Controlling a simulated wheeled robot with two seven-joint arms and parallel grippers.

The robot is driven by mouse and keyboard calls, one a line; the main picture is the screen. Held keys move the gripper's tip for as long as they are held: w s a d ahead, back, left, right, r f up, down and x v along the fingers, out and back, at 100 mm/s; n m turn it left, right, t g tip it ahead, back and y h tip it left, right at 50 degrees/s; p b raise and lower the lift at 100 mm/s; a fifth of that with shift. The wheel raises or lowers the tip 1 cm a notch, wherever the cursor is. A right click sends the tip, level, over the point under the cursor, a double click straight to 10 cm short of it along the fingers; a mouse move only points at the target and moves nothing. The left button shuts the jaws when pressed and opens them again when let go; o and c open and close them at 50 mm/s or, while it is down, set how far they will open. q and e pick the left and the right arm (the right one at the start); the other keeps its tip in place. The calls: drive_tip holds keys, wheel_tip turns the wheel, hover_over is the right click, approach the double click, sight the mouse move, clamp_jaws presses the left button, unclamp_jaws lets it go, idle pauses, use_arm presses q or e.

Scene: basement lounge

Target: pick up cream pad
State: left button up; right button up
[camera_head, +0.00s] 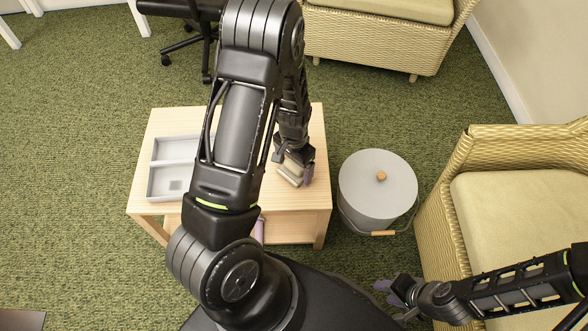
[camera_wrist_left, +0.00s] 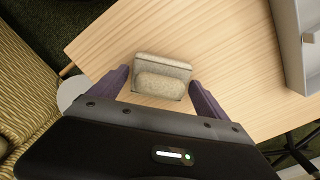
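The cream pad (camera_wrist_left: 163,66) lies on the light wooden table, a blocky speckled piece with a rounded front part and a flatter part behind. It also shows in the head view (camera_head: 290,175), partly covered by my left gripper (camera_head: 294,170). In the left wrist view my left gripper (camera_wrist_left: 159,82) is open, with one purple finger on each side of the pad and a gap visible at both sides. My right gripper (camera_head: 391,291) is open and empty, low over the floor at the right.
The wooden table (camera_head: 320,130) carries a grey divided tray (camera_head: 152,170) on its left, partly hidden by my left arm. A grey lidded bin (camera_head: 365,190) stands just right of the table. A wicker armchair (camera_head: 440,190) is further right.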

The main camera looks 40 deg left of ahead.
sight(294, 164)
use_arm(q)
drive_tip(key=c, duration=1.2)
wheel_tip(294, 164, up, 10)
drive_tip(key=p, duration=0.3)
drive_tip(key=o, duration=1)
drive_tip(key=c, duration=0.7)
drive_tip(key=shift+n, duration=0.8)
drive_tip(key=w+d+r, duration=0.4)
drive_tip(key=r, duration=0.4)
drive_tip(key=w+d+r, duration=0.4)
drive_tip(key=r, duration=0.5)
drive_tip(key=w+d+r, duration=0.4)
drive_tip(key=r, duration=0.4)
drive_tip(key=shift+w+d+r, duration=0.2)
drive_tip(key=shift+w, duration=0.05)
